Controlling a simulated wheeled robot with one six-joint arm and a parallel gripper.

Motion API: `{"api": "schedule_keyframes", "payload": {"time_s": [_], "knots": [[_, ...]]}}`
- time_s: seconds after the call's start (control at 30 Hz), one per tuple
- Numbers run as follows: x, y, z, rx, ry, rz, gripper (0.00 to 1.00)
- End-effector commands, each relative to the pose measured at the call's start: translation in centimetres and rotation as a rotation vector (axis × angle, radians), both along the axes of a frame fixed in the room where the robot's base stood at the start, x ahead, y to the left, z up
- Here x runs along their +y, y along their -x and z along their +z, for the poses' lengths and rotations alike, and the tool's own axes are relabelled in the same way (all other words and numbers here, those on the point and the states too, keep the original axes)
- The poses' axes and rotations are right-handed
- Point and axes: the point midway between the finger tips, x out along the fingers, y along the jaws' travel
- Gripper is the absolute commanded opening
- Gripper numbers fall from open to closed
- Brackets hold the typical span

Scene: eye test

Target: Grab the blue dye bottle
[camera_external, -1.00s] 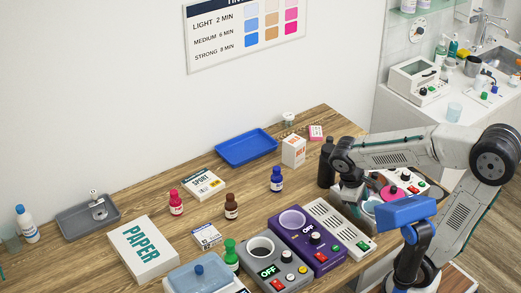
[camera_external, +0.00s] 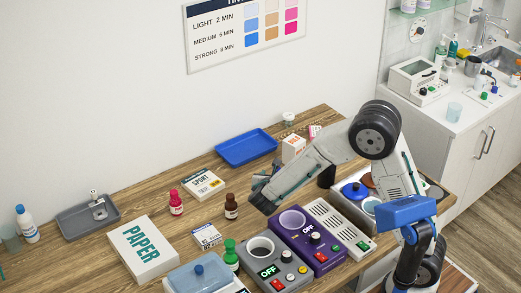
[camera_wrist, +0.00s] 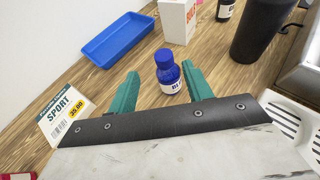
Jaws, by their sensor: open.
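The blue dye bottle (camera_wrist: 168,74) with a blue cap and white label stands upright on the wooden table in the wrist view. It sits between the two teal fingers of my gripper (camera_wrist: 160,69), closer to the right finger. The fingers are open and apart, and I cannot tell whether either one touches the bottle. In the external view my gripper (camera_external: 263,188) is low over the middle of the table, and the arm and gripper hide the blue bottle there.
A brown bottle (camera_external: 231,207) and a red bottle (camera_external: 176,203) stand left of my gripper. A blue tray (camera_external: 246,147) lies behind. A purple device (camera_external: 298,238) and a grey device (camera_external: 268,262) stand in front.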

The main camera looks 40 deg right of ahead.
Motion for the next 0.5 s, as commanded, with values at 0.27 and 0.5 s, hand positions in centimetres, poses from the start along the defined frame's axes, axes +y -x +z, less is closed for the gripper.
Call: {"api": "schedule_keyframes", "payload": {"time_s": [0.27, 0.5], "knots": [[-2.1, -1.5, -1.2, 0.001, -0.002, -0.006, 0.5], [-4.4, -3.6, -2.6, 0.0, -0.003, -0.007, 0.5]]}}
